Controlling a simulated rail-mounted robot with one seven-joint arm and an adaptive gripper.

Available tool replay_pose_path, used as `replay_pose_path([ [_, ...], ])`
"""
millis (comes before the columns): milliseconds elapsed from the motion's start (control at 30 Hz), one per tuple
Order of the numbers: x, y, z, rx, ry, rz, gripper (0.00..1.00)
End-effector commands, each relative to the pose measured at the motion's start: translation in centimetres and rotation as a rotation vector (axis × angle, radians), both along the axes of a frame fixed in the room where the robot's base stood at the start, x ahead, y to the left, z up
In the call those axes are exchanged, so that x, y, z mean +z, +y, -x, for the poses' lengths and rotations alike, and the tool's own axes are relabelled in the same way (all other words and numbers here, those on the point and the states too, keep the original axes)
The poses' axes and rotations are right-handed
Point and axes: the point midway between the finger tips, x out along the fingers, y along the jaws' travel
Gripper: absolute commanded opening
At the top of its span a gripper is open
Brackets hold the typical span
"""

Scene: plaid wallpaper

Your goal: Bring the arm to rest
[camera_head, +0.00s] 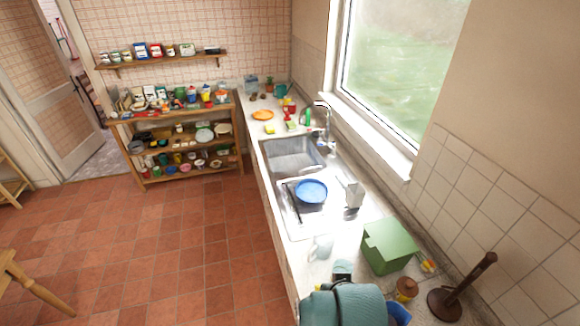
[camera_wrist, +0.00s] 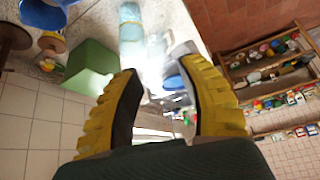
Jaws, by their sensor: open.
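My gripper (camera_wrist: 157,62) shows in the wrist view, with two yellow ribbed fingers spread apart. The gap between them is empty, with the bright counter and sink area beyond. The fingers touch nothing that I can make out.
A loaded shelf unit (camera_head: 185,145) stands behind. The tiled floor (camera_head: 180,240) is mostly clear.

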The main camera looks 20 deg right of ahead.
Motion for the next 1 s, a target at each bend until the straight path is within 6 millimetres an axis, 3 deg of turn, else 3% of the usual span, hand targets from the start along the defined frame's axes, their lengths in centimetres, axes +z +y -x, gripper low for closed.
replay_pose_path([
  [33, 3.8, 2.2, -1.9, 0.052, -0.112, 0.03, 0.4],
  [100, 8.8, 4.9, -3.7, 0.109, -0.268, 0.064, 0.4],
  [233, 18.6, 9.5, -4.8, 0.195, -0.576, 0.113, 0.4],
  [333, 26.4, 12.2, -3.4, 0.237, -0.826, 0.144, 0.4],
  [400, 31.5, 13.1, -1.3, 0.247, -0.999, 0.167, 0.4],
  [500, 37.0, 13.0, 2.2, 0.235, -1.202, 0.207, 0.4],
  [600, 40.2, 12.9, 4.6, 0.225, -1.328, 0.234, 0.4],
  [667, 41.3, 12.9, 5.1, 0.223, -1.371, 0.245, 0.4],
  [1000, 41.6, 12.9, 5.2, 0.222, -1.39, 0.252, 0.4],
])
